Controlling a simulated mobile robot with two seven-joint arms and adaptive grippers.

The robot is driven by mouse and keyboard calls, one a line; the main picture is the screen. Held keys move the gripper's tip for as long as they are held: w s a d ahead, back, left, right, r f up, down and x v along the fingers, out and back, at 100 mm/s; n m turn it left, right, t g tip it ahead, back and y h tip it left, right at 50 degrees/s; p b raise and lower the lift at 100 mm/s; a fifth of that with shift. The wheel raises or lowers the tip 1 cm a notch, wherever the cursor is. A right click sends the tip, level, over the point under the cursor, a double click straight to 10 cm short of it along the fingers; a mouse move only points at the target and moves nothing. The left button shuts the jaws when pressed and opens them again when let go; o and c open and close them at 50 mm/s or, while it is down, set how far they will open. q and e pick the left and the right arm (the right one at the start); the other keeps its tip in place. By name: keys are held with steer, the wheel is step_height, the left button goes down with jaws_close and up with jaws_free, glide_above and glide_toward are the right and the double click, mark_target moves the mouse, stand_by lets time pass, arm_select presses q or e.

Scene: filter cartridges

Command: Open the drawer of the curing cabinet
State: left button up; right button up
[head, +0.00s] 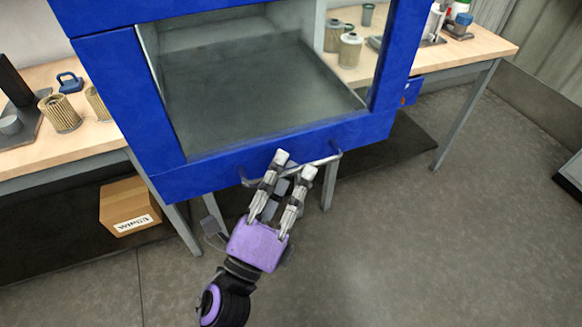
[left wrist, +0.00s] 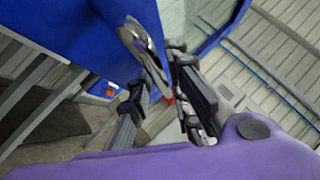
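The blue curing cabinet (head: 122,95) has a large window framed in blue, with a grey, empty-looking interior behind it. A silver bar handle (head: 325,160) runs along its lower front edge; it also shows in the left wrist view (left wrist: 137,40). My left gripper (head: 295,164), purple with grey fingers, is at the middle of this handle. Its fingers are apart, one on each side of the bar; I cannot tell whether they touch it. The front looks shut, with no gap showing. My right gripper is not in view.
A wooden bench (head: 85,145) stands behind the cabinet, with ribbed filter cartridges (head: 60,114) and a blue padlock-shaped object (head: 70,82) at left. Pale canisters (head: 349,51) stand at right. A cardboard box (head: 128,206) sits below. The floor in front is clear.

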arm_select(q)
steer(key=v, duration=1.1)
